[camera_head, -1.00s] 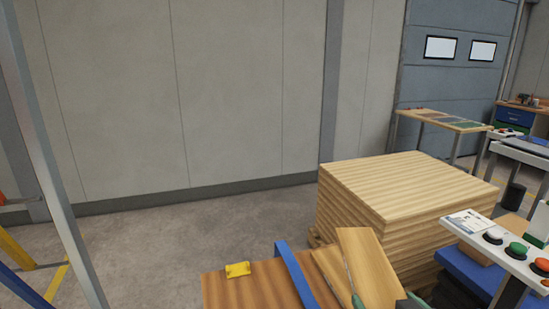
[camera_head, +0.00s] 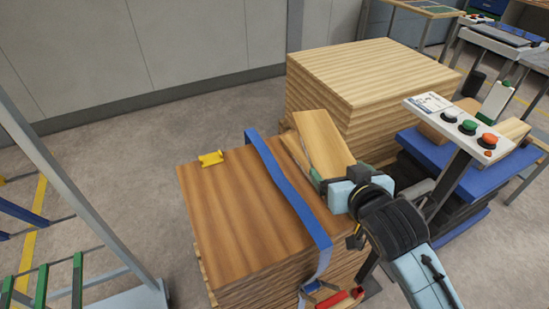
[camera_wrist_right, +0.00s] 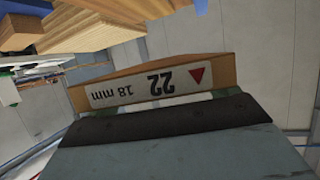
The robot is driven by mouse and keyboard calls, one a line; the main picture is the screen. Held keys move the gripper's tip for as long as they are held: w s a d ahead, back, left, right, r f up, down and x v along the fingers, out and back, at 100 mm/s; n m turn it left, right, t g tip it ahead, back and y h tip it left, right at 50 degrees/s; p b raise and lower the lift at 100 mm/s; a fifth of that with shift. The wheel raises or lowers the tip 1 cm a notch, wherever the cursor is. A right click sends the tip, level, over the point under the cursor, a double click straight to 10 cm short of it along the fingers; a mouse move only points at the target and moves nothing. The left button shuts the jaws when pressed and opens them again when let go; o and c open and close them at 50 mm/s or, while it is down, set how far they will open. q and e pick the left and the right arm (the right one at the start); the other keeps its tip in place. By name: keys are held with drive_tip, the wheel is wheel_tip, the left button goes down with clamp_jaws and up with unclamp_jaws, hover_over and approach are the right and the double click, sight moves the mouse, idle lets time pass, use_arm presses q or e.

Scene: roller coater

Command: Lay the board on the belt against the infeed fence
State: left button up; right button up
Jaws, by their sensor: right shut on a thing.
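The board (camera_head: 324,143) is a light wood piece in the head view, tilted above the right edge of the brown stack. My right gripper (camera_head: 324,183) is shut on its near end. The right wrist view shows the board's end edge (camera_wrist_right: 215,72) with a label reading "22" and "18 mm" and a red triangle, across the jaws (camera_wrist_right: 165,107). Whether the board touches the stack is unclear. My left gripper is not in view. I cannot make out the belt or the infeed fence in these views.
A brown panel stack (camera_head: 225,205) carries a blue strap (camera_head: 290,190) and a yellow piece (camera_head: 211,158). A pale wood stack (camera_head: 365,70) stands behind. A button panel (camera_head: 452,118) and blue-topped stand (camera_head: 425,150) are at right.

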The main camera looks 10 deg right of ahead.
drive_tip(key=w+a+f+n+y, duration=0.3)
drive_tip(key=w+a+f, duration=0.2)
drive_tip(key=a, duration=0.2)
hover_over(295, 207)
wheel_tip(295, 207, down, 6)
drive_tip(key=shift+b, duration=0.4)
drive_tip(key=shift+f+b, duration=0.4)
drive_tip(key=shift+f, duration=1.85)
drive_tip(key=shift+f, duration=0.1)
drive_tip(key=o, duration=0.8)
drive_tip(key=shift+f+g, duration=0.15)
drive_tip(key=shift+g, duration=0.15)
drive_tip(key=shift+o, duration=1.2)
